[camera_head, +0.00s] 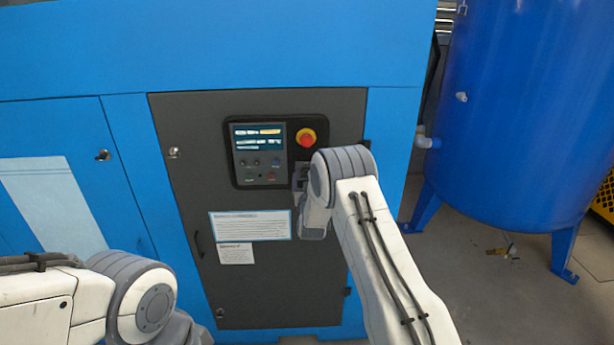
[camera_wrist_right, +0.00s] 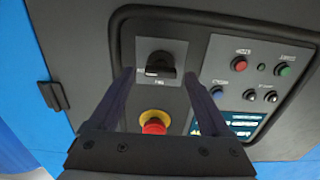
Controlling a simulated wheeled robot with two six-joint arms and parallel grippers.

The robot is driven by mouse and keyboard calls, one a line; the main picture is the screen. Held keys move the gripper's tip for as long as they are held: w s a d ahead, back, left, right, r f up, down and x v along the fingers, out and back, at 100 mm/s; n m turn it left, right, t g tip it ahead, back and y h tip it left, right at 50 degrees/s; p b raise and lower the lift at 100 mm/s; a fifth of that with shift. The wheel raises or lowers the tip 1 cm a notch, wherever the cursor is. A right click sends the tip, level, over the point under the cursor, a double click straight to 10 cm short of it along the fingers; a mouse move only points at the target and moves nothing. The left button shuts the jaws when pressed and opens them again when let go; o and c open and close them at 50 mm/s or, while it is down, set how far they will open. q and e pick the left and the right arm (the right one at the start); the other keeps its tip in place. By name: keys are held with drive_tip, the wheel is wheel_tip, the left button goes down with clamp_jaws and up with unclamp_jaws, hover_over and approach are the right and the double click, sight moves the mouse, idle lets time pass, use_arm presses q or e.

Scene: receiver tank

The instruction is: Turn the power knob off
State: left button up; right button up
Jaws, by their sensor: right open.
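The power knob (camera_wrist_right: 159,65) is a small black rotary knob on a grey plate of the control panel (camera_head: 237,180). In the right wrist view, which is turned over, it appears between the tips of my right gripper (camera_wrist_right: 160,75). The fingers are open, one on each side of the knob; I cannot tell whether they touch it. In the head view my right gripper (camera_head: 300,178) is at the panel's lower right and hides the knob. My left arm shows at the lower left, but its gripper is out of view.
A red emergency button on a yellow ring (camera_head: 306,137) sits close to the knob and also shows in the wrist view (camera_wrist_right: 153,123). A screen with several small buttons (camera_head: 258,145) is beside it. A blue tank (camera_head: 520,120) stands at the right.

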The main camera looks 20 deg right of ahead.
drive_tip(key=shift+w, duration=0.15)
clamp_jaws()
